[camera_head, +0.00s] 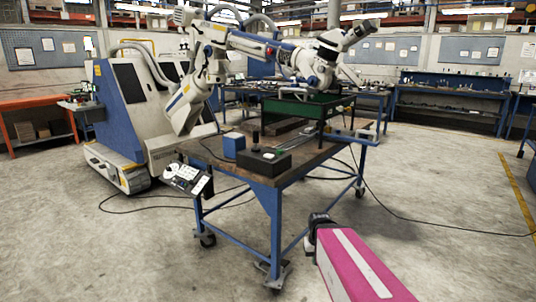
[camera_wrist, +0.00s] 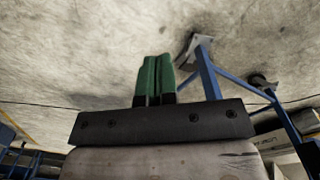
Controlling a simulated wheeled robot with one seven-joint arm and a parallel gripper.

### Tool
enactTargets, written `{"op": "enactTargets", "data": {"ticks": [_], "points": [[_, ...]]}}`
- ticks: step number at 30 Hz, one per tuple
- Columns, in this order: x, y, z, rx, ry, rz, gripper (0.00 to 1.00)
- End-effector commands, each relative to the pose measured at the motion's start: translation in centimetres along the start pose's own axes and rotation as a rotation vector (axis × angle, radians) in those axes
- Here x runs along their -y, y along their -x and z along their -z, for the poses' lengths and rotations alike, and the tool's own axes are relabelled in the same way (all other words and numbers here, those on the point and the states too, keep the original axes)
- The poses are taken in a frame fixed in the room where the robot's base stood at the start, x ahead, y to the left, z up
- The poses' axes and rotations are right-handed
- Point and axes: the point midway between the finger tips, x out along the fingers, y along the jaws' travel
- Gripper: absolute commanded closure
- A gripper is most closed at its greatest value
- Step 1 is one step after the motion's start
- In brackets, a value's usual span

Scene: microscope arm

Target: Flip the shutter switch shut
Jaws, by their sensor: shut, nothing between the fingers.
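A small control panel (camera_head: 188,180) with several light and dark controls hangs at the near left corner of the workbench (camera_head: 225,166). A shutter switch is too small to make out on it. The large white and blue microscope arm (camera_head: 250,45) reaches over the bench from the left. My gripper (camera_wrist: 155,78) shows in the wrist view as two green fingers pressed together, shut and empty, with bare floor behind them. In the head view my pink arm is at the lower right, its dark end to the right of the bench and well apart from the panel.
A blue box (camera_head: 234,146) and a dark box with a knob (camera_head: 264,160) stand on the bench. Blue bench legs (camera_head: 275,235) on castors are near my arm; one leg also shows in the wrist view (camera_wrist: 208,72). Cables lie on the otherwise open floor.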

Motion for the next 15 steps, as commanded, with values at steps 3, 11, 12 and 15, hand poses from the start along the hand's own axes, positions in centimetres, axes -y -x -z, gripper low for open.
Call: {"op": "enactTargets", "data": {"ticks": [3,11,12,15], "points": [[-0.46,-0.89,-1.18,0.001,-0.029,0.0,1.0],[-0.56,-1.12,-1.27,-0.001,-0.038,0.0,1.0],[-0.55,-1.11,-1.27,-0.001,-0.038,0.0,1.0],[-0.52,-1.03,-1.12,-0.002,-0.035,0.001,1.0]]}}
